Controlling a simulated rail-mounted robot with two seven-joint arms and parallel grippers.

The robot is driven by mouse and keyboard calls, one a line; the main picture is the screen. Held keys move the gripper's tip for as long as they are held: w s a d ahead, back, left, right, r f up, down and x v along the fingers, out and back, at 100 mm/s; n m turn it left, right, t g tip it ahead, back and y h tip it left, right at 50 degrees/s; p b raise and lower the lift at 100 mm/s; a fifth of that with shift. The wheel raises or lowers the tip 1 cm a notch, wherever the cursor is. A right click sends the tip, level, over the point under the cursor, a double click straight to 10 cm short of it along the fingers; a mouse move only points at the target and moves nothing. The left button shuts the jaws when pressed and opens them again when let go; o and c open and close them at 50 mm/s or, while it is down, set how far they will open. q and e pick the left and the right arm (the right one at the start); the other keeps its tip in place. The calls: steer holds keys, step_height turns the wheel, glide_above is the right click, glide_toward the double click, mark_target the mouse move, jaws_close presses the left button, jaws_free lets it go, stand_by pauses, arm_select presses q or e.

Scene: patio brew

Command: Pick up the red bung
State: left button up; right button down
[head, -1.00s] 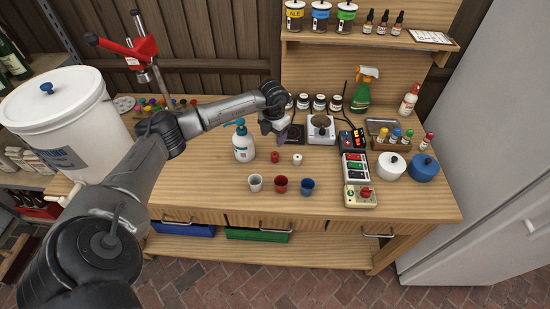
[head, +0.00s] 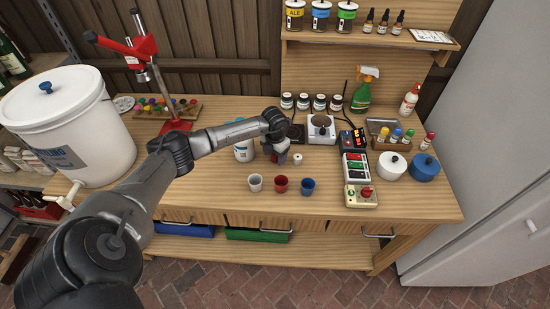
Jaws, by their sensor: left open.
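My left gripper (head: 281,157) is open and low over the table, jaws pointing down at the spot where the red bung stood a second ago. The gripper now hides most or all of the red bung, so I cannot tell whether the jaws are around it or just above it. A small white bung (head: 297,159) stands just right of the gripper. My right gripper is out of the head view.
White, red and blue cups (head: 281,184) stand in front of the gripper.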

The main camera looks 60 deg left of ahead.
arm_select(q)
steer(key=shift+f, duration=0.25)
steer(key=c, duration=1)
steer(key=shift+r, duration=0.1)
